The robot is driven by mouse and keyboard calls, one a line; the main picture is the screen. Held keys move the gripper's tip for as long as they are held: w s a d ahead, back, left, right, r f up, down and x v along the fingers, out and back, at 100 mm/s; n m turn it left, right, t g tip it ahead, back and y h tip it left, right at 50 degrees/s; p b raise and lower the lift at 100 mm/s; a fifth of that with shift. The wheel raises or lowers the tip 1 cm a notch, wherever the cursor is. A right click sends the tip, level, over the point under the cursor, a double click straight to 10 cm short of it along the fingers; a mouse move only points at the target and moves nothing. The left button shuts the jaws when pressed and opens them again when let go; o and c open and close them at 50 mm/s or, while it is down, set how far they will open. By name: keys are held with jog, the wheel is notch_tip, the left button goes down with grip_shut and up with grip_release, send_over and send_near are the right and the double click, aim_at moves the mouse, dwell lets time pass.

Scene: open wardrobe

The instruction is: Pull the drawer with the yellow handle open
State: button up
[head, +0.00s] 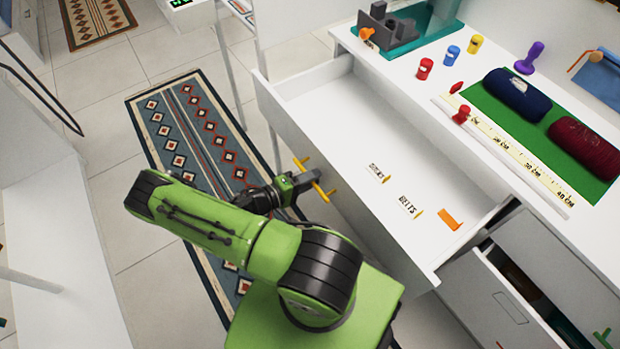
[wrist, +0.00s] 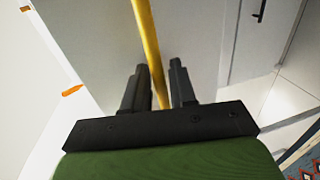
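The drawer (head: 345,185) with the yellow handle is pulled well out of the white cabinet, and its inside shows in the head view. The yellow handle (head: 329,192) is a thin bar on the drawer's front. My gripper (head: 311,177) is at this front. In the wrist view the handle (wrist: 151,60) runs tilted between the two fingers (wrist: 157,66), near the left tip and near the right finger's base. The fingers are close together around it. The exact contact is hard to see, and the handle's lower end is hidden behind my gripper.
Inside the drawer are small labels, one reading BELTS (head: 410,208), and an orange piece (head: 449,219). A lower drawer with a green handle (head: 603,338) is partly open at lower right. Rolled cloths (head: 517,95) and a ruler lie on the cabinet top. A patterned rug (head: 205,140) covers floor at left.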

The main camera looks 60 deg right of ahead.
jog(key=shift+o, duration=0.2)
jog(key=v, duration=1.5)
jog(key=shift+w+a+r+p, duration=0.15)
jog(key=shift+a+p, duration=0.15)
jog(key=shift+p, duration=0.15)
jog(key=shift+a, duration=0.1)
